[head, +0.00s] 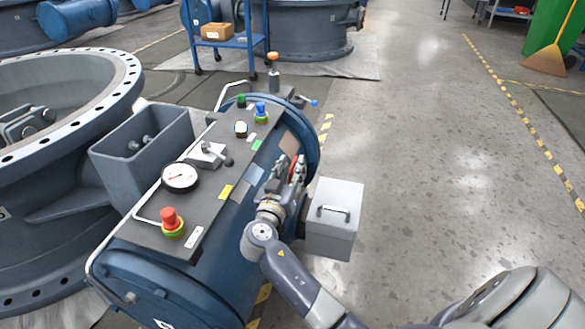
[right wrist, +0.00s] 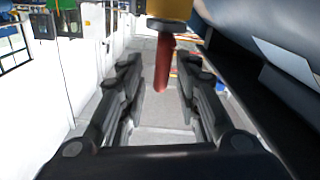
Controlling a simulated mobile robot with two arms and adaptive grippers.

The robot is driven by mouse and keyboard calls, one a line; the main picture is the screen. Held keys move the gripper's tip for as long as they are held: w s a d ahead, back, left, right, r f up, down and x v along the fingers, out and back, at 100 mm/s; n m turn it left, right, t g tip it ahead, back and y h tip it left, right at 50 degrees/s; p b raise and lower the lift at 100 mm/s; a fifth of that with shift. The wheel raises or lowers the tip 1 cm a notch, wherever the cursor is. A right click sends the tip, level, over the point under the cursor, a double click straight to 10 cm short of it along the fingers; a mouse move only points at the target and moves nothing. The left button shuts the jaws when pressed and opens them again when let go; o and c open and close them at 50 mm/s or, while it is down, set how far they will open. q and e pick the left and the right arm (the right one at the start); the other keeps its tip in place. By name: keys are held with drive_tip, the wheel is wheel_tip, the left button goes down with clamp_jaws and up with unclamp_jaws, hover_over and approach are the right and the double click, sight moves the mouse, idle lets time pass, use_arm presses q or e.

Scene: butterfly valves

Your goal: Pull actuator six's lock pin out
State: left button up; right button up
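The blue actuator (head: 205,235) lies across the left and middle of the head view, with a dark top panel. A red pin (right wrist: 163,65) shows in the right wrist view, joined to a yellow-brass piece (right wrist: 170,8). Red also shows at the actuator's right side in the head view (head: 298,168), partly covered by my gripper. My right gripper (head: 287,182) is beside the actuator's right flank. In the right wrist view its fingers (right wrist: 160,78) are apart, with the red pin between them and visible gaps on both sides. My left gripper is not in view.
A grey box with a handle (head: 335,215) sits just right of my right gripper. The panel carries a red button (head: 170,220), a gauge (head: 180,177) and a small lever (head: 212,153). A large flanged valve body (head: 70,150) stands left.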

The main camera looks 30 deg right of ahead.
drive_tip(key=shift+w+d, duration=0.35)
drive_tip(key=shift+d, duration=0.1)
clamp_jaws()
